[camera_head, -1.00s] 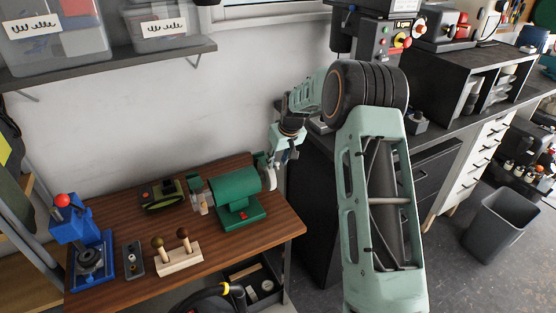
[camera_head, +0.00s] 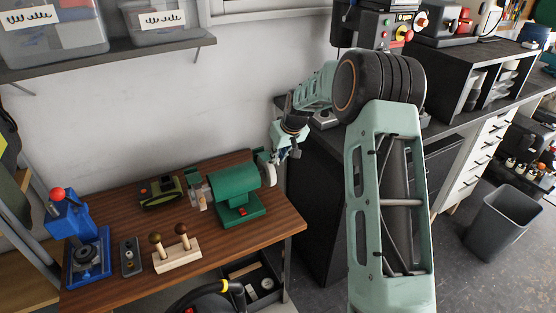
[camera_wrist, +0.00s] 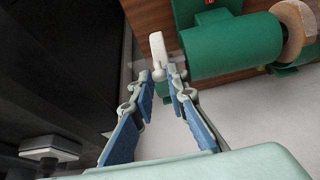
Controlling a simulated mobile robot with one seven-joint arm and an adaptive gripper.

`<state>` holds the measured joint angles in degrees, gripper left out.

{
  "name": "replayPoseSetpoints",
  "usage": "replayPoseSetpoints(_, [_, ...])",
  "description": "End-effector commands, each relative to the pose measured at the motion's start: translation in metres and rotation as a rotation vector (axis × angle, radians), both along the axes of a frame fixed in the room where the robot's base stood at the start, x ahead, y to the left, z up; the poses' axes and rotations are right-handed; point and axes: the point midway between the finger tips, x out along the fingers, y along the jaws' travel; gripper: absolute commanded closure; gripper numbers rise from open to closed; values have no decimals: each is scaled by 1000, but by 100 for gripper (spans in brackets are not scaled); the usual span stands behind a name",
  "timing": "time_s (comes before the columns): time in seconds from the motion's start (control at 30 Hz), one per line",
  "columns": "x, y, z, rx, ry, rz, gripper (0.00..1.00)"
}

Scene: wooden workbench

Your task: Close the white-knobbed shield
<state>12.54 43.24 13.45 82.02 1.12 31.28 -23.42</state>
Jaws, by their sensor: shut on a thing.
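The green bench grinder (camera_head: 235,183) stands at the right end of the wooden bench and also shows in the wrist view (camera_wrist: 230,47). A pale wheel (camera_wrist: 157,47) shows edge-on at the near end in the wrist view. A faint clear shield (camera_wrist: 143,50) is beside this wheel, its exact tilt hard to tell. My gripper (camera_wrist: 163,74) is at that end, its blue fingers closed around a small pale part that looks like the shield's white knob. In the head view my gripper (camera_head: 276,155) is at the grinder's right end, small and partly hidden by its own links.
A tan wheel (camera_wrist: 297,30) is at the grinder's other end. A wooden block with two knobbed sticks (camera_head: 177,254), a blue press (camera_head: 84,240) and a green-black device (camera_head: 160,192) stand left on the bench. A dark cabinet (camera_head: 325,200) stands close on the right.

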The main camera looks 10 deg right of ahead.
Motion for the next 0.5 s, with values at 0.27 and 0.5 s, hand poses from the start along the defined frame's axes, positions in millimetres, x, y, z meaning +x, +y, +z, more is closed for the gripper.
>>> replayPoseSetpoints(0.27, [-6, -4, -15, 34, -109, -3, 100])
replayPoseSetpoints(0.5, [-11, -6, -21, 65, -205, -4, 100])
